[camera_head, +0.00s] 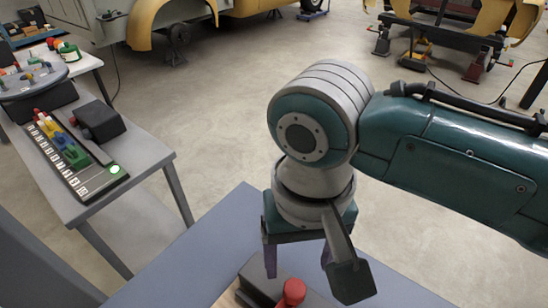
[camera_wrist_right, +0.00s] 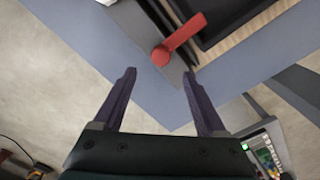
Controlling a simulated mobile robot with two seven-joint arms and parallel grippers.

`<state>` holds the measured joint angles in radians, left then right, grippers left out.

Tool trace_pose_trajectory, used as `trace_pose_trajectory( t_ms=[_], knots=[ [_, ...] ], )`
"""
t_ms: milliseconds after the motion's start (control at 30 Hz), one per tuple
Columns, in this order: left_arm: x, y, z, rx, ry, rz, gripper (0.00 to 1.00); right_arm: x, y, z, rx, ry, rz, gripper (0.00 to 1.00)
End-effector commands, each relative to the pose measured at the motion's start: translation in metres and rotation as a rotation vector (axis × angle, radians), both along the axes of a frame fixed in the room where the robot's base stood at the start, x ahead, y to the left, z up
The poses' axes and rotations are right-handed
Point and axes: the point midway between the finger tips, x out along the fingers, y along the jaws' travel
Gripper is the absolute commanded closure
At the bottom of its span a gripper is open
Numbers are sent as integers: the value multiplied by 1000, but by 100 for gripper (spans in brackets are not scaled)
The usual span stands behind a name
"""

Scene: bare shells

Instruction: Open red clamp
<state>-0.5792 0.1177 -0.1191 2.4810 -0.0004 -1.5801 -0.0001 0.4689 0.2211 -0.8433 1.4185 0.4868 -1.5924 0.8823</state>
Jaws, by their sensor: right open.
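The red clamp (camera_head: 292,293) shows at the bottom edge of the head view as a rounded red part beside a dark block. In the right wrist view the clamp (camera_wrist_right: 182,36) is a red lever with a round end, lying over a grey plate. My right gripper (camera_head: 298,268) is above the clamp, with its purple fingers apart. In the wrist view the right gripper (camera_wrist_right: 159,77) is open and empty, and the lever's round end lies just ahead of the gap between the fingertips. I see no contact. My left gripper is not in view.
The clamp is on a blue-grey table (camera_head: 190,266). A dark tray-like piece (camera_wrist_right: 225,18) adjoins it. A grey side table (camera_head: 150,152) at left holds a panel with coloured switches (camera_head: 75,158) and a black box (camera_head: 98,121). Open floor lies beyond.

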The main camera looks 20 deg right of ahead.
Motion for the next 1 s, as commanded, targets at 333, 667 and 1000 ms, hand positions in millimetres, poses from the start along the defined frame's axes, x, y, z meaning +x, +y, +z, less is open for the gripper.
trace_pose_trajectory(
  t_ms=[333, 667, 1000],
  knots=[
    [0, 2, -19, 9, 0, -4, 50, -1, 0, -66, -1, 1, 2, 26],
    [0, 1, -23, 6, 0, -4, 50, -1, 0, -81, 0, 0, 3, 26],
    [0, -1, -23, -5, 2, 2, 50, -1, 0, -80, 0, 0, 3, 50]
  ],
)
